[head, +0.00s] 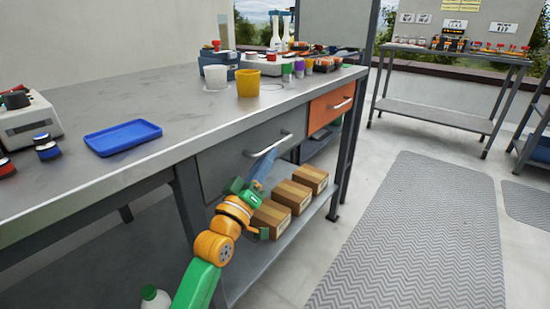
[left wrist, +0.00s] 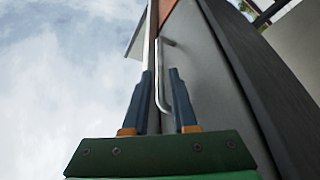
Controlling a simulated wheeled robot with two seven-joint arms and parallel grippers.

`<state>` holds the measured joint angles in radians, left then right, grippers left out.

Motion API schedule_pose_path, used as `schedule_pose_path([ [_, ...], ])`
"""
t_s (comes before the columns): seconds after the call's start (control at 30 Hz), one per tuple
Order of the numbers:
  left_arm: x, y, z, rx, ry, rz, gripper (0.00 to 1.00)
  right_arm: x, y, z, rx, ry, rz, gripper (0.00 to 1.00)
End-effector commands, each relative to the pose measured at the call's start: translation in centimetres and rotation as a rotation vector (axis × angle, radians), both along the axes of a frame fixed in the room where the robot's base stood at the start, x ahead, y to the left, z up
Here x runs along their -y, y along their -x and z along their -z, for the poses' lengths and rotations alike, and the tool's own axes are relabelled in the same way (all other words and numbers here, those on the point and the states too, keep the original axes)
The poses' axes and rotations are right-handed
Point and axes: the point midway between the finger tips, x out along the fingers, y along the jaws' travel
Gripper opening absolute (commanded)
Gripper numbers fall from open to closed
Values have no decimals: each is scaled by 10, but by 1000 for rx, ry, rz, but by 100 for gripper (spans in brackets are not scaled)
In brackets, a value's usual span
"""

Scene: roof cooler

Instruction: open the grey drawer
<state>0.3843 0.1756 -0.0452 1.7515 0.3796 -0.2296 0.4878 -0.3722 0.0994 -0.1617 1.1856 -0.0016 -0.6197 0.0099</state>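The grey drawer (head: 225,161) sits under the workbench top, its front looking flush with the frame. Its pale bar handle (head: 285,138) is on the front, towards the right. My left gripper (head: 268,157) is at the drawer front, just below the handle in the head view. In the left wrist view my left gripper (left wrist: 162,78) has its two blue fingers apart, and the handle (left wrist: 157,85) shows between them, beside the grey drawer front (left wrist: 207,85). I cannot tell whether a finger touches the handle. My right gripper is out of view.
An orange drawer (head: 331,106) is right of the grey one. Cardboard boxes (head: 293,196) lie on the lower shelf, close to my left gripper. A blue tray (head: 123,137) and yellow cup (head: 248,83) are on the bench top (head: 110,85). Open floor lies to the right.

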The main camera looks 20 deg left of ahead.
Motion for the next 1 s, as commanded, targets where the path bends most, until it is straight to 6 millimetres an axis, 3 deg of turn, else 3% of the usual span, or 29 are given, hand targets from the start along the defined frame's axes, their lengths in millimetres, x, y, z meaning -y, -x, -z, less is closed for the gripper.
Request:
schedule_pose_path([
  [0.3, 6, -43, -13, -2, -2, 0, 26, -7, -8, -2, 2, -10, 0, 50],
  [0.67, 7, -50, -16, -4, -2, -1, 26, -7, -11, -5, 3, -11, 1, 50],
  [0.8, 7, -50, -16, -4, -3, -2, 0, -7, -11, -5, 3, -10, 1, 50],
  [1.0, 7, -50, -16, -5, -3, -1, 0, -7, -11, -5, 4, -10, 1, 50],
])
